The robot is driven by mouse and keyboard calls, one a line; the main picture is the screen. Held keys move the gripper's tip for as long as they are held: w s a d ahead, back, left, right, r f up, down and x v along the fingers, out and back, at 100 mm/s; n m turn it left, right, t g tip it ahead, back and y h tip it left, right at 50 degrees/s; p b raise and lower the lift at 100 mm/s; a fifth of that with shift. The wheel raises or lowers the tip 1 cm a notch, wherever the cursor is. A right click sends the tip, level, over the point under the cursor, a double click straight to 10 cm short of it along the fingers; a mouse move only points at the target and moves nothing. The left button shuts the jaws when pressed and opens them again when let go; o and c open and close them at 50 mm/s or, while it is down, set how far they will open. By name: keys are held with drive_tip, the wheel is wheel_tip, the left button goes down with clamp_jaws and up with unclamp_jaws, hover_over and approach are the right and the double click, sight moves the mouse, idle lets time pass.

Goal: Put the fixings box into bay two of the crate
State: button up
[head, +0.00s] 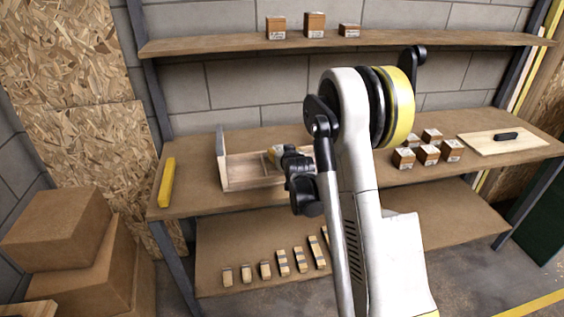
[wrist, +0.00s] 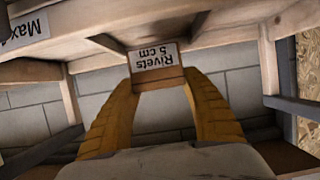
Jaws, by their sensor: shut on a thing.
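In the wrist view my gripper (wrist: 157,85) has its two yellow fingers shut on a small brown box (wrist: 160,83) with a white label reading "Rivets 5 cm". The open wooden crate (head: 238,185) stands on the bench, left of my arm in the head view, with a grey end at its left. Its pale wooden boards (wrist: 268,60) also show around the box in the wrist view. My gripper is at the crate, partly hidden by my arm in the head view. I cannot tell which bay the box is over, or whether it touches the crate.
Several small labelled boxes (head: 427,154) stand on the bench right of my arm. A pale board (head: 490,147) with a black item lies farther right. A yellow bar (head: 167,182) lies at the bench's left end. An upper shelf (head: 230,44) runs behind.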

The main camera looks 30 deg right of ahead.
wheel_tip(320, 180, down, 3)
drive_tip(key=shift+f+b, duration=0.2)
drive_tip(key=shift+b, duration=0.55)
drive_tip(key=shift+r, duration=0.15)
drive_tip(key=o, duration=1.4)
